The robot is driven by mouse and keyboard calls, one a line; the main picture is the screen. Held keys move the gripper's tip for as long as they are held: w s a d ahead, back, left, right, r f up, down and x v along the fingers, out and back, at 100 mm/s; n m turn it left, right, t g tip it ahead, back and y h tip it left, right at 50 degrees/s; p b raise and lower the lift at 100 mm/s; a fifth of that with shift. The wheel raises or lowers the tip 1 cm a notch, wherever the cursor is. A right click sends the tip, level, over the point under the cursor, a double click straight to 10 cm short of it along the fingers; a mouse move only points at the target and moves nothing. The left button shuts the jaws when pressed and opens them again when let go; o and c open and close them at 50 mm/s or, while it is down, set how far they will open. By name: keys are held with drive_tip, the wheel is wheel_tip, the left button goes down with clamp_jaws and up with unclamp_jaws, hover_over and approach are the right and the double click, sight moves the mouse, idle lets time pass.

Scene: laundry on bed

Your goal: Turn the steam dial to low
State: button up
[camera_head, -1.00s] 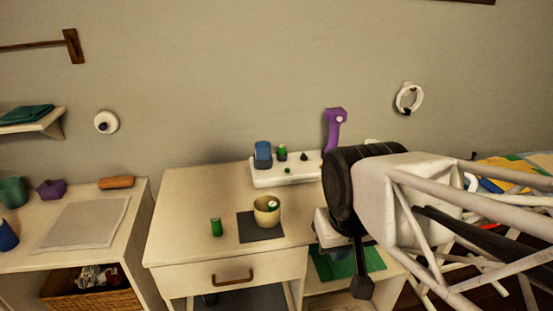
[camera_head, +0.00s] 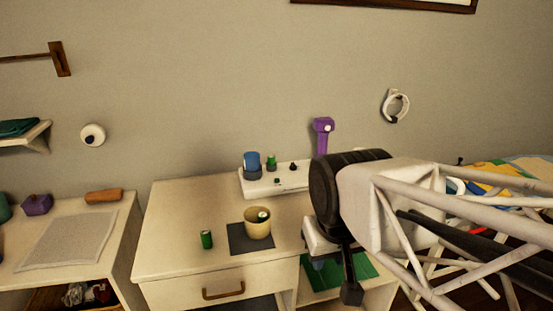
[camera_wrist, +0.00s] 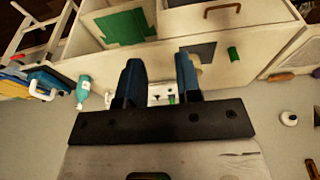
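I cannot tell for certain which item is the steam dial. A round white wall fitting (camera_head: 93,135) with a darker centre is at the left in the head view; it also shows at the right of the wrist view (camera_wrist: 289,118). A white base (camera_head: 268,186) on the cabinet carries a blue cylinder (camera_head: 252,160), a green cylinder (camera_head: 271,162) and a small black knob (camera_head: 292,167). Its dial markings are too small to read. My gripper (camera_wrist: 158,62) has two blue fingers apart, with nothing seen held.
A beige cup (camera_head: 257,226) stands on a dark mat beside a green can (camera_head: 207,239). A purple upright object (camera_head: 322,135) is behind my arm. A white ring (camera_head: 396,106) hangs on the wall. A teal bottle (camera_wrist: 83,92) shows left of my fingers in the wrist view.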

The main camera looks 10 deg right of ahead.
drive_tip(key=shift+o, duration=0.3)
drive_tip(key=w+d+r, duration=0.1)
drive_tip(key=w+r, duration=0.1)
drive_tip(key=w, duration=0.6)
drive_tip(key=w+r, duration=0.3)
drive_tip(key=w, duration=0.5)
drive_tip(key=shift+w+d+g, duration=0.3)
drive_tip(key=shift+d, duration=0.1)
drive_tip(key=g, duration=0.2)
hover_over(293, 163)
drive_tip(key=s, duration=0.1)
wheel_tip(293, 163, down, 16)
drive_tip(key=shift+a+f, duration=0.1)
drive_tip(key=shift+f, duration=0.1)
drive_tip(key=shift+w+f, duration=0.3)
drive_tip(key=shift+f, duration=0.1)
drive_tip(key=shift+f, duration=3.85)
